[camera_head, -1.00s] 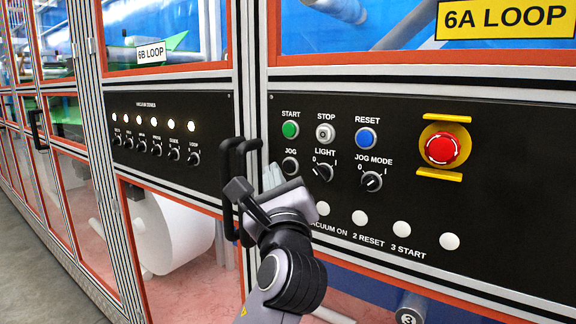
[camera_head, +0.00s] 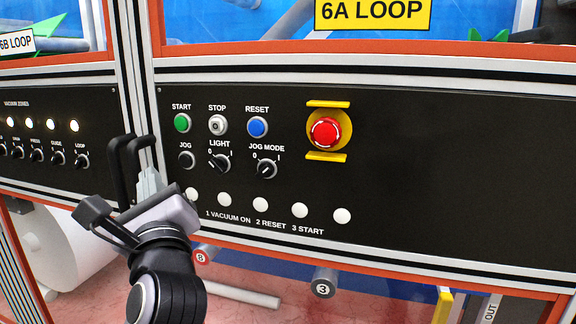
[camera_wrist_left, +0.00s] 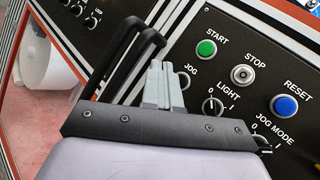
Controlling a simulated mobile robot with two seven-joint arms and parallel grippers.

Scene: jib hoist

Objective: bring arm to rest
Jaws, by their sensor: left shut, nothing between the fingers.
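My left gripper (camera_head: 148,186) is in front of the left end of the black control panel (camera_head: 440,180), just right of the black door handles (camera_head: 126,165). Its grey fingers are together with nothing between them. In the left wrist view the closed fingers (camera_wrist_left: 163,85) stand beside the handles (camera_wrist_left: 130,60), near the JOG knob (camera_wrist_left: 184,80). I cannot tell whether they touch anything. My right gripper does not show.
The panel carries a green START button (camera_head: 182,123), a STOP button (camera_head: 217,125), a blue RESET button (camera_head: 257,127) and a red emergency stop (camera_head: 325,131). Several white buttons (camera_head: 260,204) sit lower. A white roll (camera_head: 72,250) is behind the lower left window.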

